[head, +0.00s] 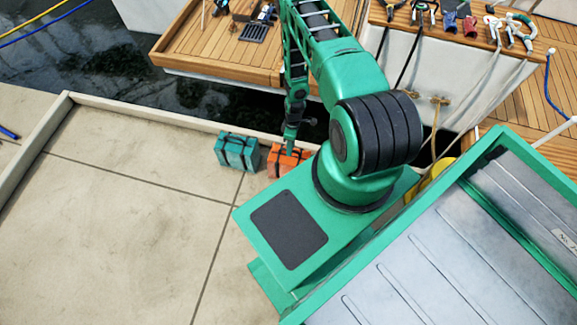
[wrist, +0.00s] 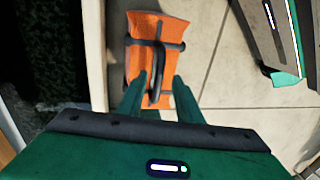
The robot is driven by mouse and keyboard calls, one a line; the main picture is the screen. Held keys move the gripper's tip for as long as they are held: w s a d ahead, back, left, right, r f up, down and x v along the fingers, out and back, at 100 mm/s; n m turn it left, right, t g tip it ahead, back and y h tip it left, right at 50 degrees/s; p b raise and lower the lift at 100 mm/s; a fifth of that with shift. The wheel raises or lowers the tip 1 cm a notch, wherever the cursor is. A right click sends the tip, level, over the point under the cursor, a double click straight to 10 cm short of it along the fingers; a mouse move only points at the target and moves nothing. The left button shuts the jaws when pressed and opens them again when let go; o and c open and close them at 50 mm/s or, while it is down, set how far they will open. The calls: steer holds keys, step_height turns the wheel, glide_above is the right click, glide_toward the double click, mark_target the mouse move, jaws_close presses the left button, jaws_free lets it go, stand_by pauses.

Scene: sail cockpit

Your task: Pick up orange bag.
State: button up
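The orange bag (head: 280,162) stands on the pale floor by the low edge wall, partly hidden by my arm in the head view. The wrist view shows the orange bag (wrist: 142,27) with dark straps and a dark loop handle (wrist: 157,65). My gripper (wrist: 156,84) is open, its two green fingers apart on either side of the handle's near part. I see gaps between the fingers and the handle. In the head view my gripper (head: 290,143) points down at the orange bag; whether it touches is unclear.
A teal bag (head: 238,152) stands close left of the orange bag. The low edge wall (head: 150,115) runs behind both, with dark water (head: 110,60) beyond. A wooden deck (head: 210,45) with tools lies across the water. The pale floor (head: 120,220) at left is clear.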

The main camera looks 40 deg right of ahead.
mark_target(289, 161)
steer(key=shift+s+a+f, duration=0.1)
steer(key=shift+a+f, duration=0.1)
steer(key=shift+f, duration=1.4)
jaws_close()
